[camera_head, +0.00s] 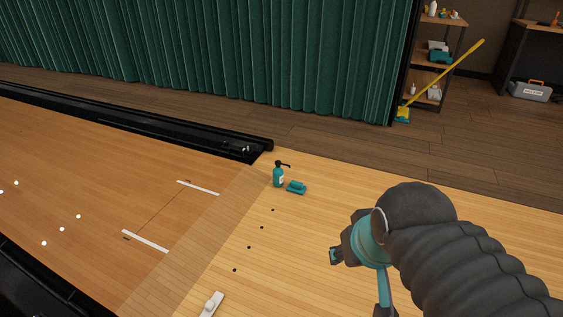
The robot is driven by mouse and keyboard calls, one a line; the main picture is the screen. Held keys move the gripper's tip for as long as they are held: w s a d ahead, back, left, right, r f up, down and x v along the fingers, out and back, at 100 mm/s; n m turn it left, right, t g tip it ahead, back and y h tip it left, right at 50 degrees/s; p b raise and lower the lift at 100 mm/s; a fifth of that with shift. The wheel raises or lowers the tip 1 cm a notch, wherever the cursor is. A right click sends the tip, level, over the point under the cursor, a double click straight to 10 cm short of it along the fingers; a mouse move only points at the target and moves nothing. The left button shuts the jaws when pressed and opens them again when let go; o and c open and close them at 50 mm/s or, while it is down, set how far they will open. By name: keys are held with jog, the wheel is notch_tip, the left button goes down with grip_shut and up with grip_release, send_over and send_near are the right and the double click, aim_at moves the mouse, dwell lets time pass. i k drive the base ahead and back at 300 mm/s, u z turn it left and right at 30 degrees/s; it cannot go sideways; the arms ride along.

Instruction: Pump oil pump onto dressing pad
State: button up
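The oil pump (278,178) is a small teal bottle with a pale label and a black pump head whose spout points right. It stands upright on the light wood floor near the end of the dark gutter. A small teal block-like item, which looks like the dressing pad (296,188), lies just right of its base; I cannot tell whether they touch. My gripper (335,256) is at the lower right of the picture, nearer to me and apart from both. My dark, ribbed arm hides much of it, so its finger opening is unclear.
A white object (211,304) lies on the floor at the bottom. A dark gutter (180,128) runs behind the lane, with a green curtain (200,50) beyond. A shelf (436,62), a yellow-handled broom (445,75) and a toolbox (530,90) stand far right. Floor around the pump is mostly clear.

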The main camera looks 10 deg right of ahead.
aim_at(278, 163)
jog(key=z, duration=0.1)
jog(key=i, duration=2.35)
jog(key=z, duration=0.25)
